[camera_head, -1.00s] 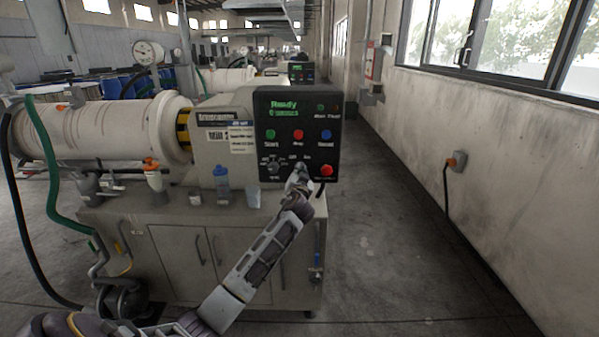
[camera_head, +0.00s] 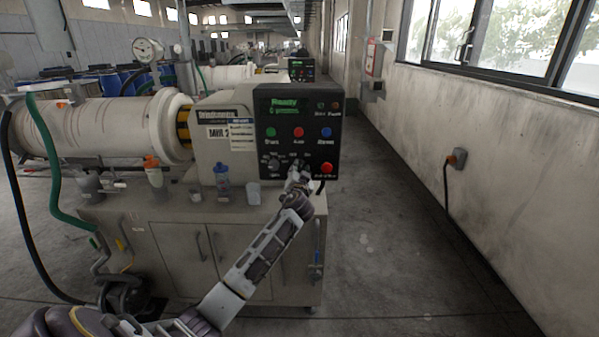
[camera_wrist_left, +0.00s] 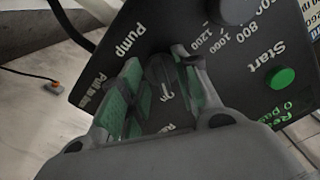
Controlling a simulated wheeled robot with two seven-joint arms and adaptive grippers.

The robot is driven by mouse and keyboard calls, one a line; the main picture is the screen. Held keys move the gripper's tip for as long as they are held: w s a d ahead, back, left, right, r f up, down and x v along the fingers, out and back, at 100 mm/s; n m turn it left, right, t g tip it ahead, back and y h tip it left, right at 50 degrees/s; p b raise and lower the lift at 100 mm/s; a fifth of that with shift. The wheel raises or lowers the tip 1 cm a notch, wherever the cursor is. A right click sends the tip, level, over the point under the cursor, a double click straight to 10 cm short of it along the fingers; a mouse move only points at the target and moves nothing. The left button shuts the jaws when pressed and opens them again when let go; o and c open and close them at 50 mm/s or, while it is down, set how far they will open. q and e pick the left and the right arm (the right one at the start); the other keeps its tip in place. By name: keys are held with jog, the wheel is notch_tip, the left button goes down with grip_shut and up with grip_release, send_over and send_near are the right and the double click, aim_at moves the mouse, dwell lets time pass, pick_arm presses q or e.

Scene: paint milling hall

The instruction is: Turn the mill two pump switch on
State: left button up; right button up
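The black control panel (camera_head: 265,105) of the near mill faces me with a green "Ready" display. A label reading like "Mill 2" (camera_head: 218,132) is on the housing to its left. My left gripper (camera_head: 299,170) is at the panel's lower middle and covers much of the pump switch. In the left wrist view, the dark pump switch knob (camera_wrist_left: 160,75) sits between the green-padded fingers of my left gripper (camera_wrist_left: 160,92), beside the "Pump" lettering. The fingers are apart around the knob; I see no clear grip on it. The switch's position is hard to read. My right gripper is not in view.
A red button (camera_head: 327,168) is close to the right of my gripper. A speed knob (camera_head: 273,163) is to its left. A blue-capped bottle (camera_head: 222,182) and a small cup (camera_head: 253,194) stand on the cabinet top. The aisle on the right is free.

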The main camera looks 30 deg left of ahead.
pick_arm(q)
jog(key=v, duration=1.2)
dwell(0.6)
dwell(0.5)
